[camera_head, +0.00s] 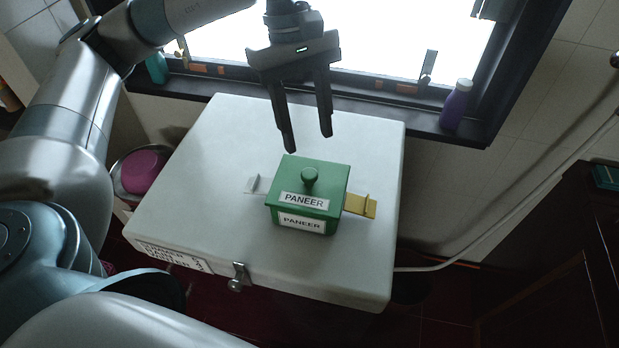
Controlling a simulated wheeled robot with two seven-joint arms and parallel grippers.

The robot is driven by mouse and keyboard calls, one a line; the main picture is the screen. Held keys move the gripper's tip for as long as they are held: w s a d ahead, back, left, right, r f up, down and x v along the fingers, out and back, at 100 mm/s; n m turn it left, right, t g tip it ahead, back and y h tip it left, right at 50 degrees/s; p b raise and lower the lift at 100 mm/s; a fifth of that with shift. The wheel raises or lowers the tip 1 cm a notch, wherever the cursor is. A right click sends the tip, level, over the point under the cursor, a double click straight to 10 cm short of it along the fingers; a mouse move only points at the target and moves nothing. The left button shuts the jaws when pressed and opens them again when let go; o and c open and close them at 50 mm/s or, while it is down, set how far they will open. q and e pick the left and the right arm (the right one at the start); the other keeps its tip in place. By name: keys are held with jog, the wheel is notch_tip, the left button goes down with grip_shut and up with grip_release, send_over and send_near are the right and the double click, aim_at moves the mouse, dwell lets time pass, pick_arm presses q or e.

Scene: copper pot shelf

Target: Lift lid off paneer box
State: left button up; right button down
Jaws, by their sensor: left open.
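The green paneer box (303,222) stands on the white chest in the middle of the head view, with a white PANEER label on its front. Its green lid (325,173) is on the box and has a round green knob (310,176) on top and a second PANEER label. My left gripper (308,143) is open and empty, its two dark fingers pointing down. In the picture it is just above and behind the lid, apart from the knob. My right gripper is not in view.
The white chest (200,180) has a metal latch (238,276) at its front. A yellow piece (360,206) lies right of the box and a pale piece (254,186) left. A purple bottle (456,104) stands on the window sill. A bowl with a pink item (143,172) is at left.

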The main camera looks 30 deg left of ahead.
aim_at(309, 173)
pick_arm(q)
jog(key=shift+p+x, duration=0.3)
jog(key=shift+x, duration=1.15)
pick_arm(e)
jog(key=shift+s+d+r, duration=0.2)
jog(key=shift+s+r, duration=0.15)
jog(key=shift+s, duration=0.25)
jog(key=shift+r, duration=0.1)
pick_arm(q)
jog(key=shift+s+a+f+p, duration=0.1)
jog(key=shift+s+f+p, duration=0.1)
jog(key=shift+f+p, duration=0.35)
jog(key=f+p, duration=0.1)
jog(key=f, duration=0.1)
jog(key=shift+s+f+p, duration=0.35)
jog(key=shift+f, duration=0.05)
jog(key=shift+d+f, duration=0.2)
jog(key=shift+f, duration=0.45)
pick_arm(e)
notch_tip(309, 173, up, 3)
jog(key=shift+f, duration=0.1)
pick_arm(q)
jog(key=c, duration=1.2)
